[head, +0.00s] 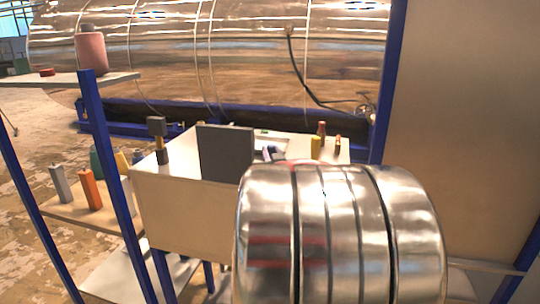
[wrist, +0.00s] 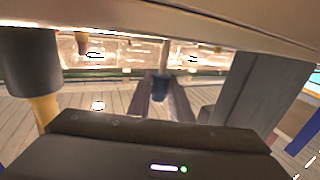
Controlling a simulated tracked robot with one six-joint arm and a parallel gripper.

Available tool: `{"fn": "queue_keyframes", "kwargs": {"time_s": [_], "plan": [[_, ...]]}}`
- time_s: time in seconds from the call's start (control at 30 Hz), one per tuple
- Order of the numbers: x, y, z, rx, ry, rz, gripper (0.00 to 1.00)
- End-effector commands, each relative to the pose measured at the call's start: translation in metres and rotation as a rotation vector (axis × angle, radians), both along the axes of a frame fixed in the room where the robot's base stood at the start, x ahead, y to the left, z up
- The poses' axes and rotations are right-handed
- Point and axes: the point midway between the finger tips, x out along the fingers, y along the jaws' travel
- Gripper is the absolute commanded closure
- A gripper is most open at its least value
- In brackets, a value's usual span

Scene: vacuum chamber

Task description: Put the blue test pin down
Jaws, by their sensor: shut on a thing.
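My gripper (wrist: 160,102) shows in the wrist view with its two fingers shut on the blue test pin (wrist: 161,88). The pin's blue part sits between the fingertips. A thin brownish shaft runs from it towards the pale surface at the top of this picture, which looks upside down. I cannot tell whether the pin touches that surface. In the head view the gripper and pin are mostly hidden. A small bluish patch behind the dark grey block may be part of them, but it is too small to tell.
The block also stands close beside the gripper in the wrist view (wrist: 255,85). Blue posts (head: 105,160) and a side shelf (head: 65,210) stand left.

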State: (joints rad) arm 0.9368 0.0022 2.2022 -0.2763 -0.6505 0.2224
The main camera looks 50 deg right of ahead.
Motion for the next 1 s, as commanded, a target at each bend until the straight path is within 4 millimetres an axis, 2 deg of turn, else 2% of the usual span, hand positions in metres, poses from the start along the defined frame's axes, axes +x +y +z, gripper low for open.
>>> {"fn": "queue_keyframes", "kwargs": {"time_s": [0.37,0.4,0.63,1.0], "plan": [[-0.0006,-0.0004,-0.0037,-0.002,-0.001,-0.001,1.0],[-0.0008,-0.0004,-0.0044,-0.002,-0.001,-0.001,0.81],[-0.001,-0.0006,-0.004,-0.002,-0.001,-0.002,0.65],[-0.002,-0.0002,-0.0021,-0.002,-0.001,-0.002,0.63]]}}
